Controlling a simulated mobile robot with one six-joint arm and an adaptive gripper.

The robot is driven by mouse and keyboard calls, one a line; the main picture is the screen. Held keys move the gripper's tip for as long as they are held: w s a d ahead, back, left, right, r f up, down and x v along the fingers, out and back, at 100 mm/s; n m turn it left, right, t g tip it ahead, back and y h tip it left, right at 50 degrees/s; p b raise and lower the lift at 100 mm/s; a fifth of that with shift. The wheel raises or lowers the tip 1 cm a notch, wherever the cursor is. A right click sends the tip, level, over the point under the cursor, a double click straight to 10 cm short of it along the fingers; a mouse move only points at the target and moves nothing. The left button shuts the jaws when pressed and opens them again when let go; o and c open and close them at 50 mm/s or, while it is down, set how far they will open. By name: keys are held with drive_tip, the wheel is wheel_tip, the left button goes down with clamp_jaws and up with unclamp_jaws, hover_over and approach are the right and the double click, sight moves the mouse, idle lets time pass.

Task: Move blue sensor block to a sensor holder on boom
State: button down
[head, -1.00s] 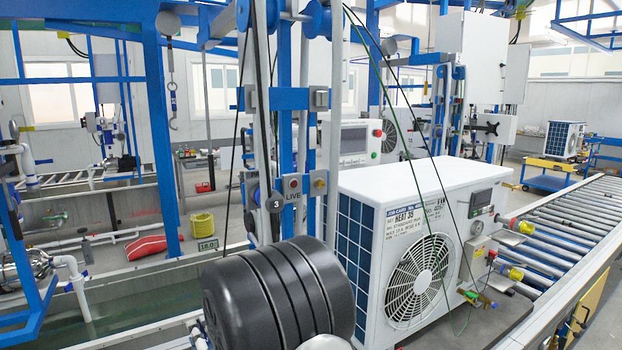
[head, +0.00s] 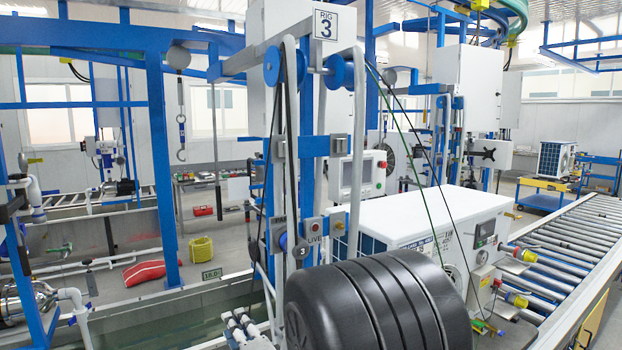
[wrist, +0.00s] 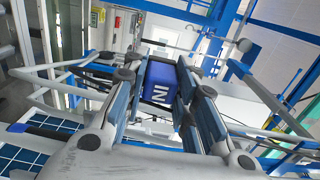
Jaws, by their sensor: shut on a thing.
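The blue sensor block (wrist: 160,82) shows in the wrist view with a white letter on its face. It sits between the blue pads of my gripper (wrist: 160,88), which is shut on it. The block's sides are partly hidden by the fingers. In the head view I cannot make out the block or clearly tell my gripper. A pale boom (head: 262,50) reaches out near the RIG 3 sign at the top of the test rig. I cannot pick out a sensor holder on it with certainty.
A large dark ribbed drum (head: 385,305) fills the lower foreground. Behind it stand a white heat pump unit (head: 430,215) and a roller conveyor (head: 570,250). Blue posts and slanting cables crowd the middle. White rails (wrist: 50,75) lie around the gripper in the wrist view.

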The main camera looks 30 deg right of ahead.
drive_tip(key=s+d+r+p, duration=0.1)
drive_tip(key=d+r+p, duration=0.3)
drive_tip(key=r, duration=0.6)
drive_tip(key=s+d+r+p, duration=0.1)
drive_tip(key=d+r+p, duration=0.2)
drive_tip(key=r+p, duration=0.55)
drive_tip(key=p, duration=0.7)
approach(285, 149)
drive_tip(key=shift+s+a, duration=0.1)
drive_tip(key=shift+s, duration=0.1)
drive_tip(key=shift+w+a+b, duration=0.15)
drive_tip(key=shift+w+b, duration=0.9)
drive_tip(key=shift+w, duration=1.85)
drive_tip(key=shift+p, duration=1.05)
drive_tip(key=shift+w, duration=0.45)
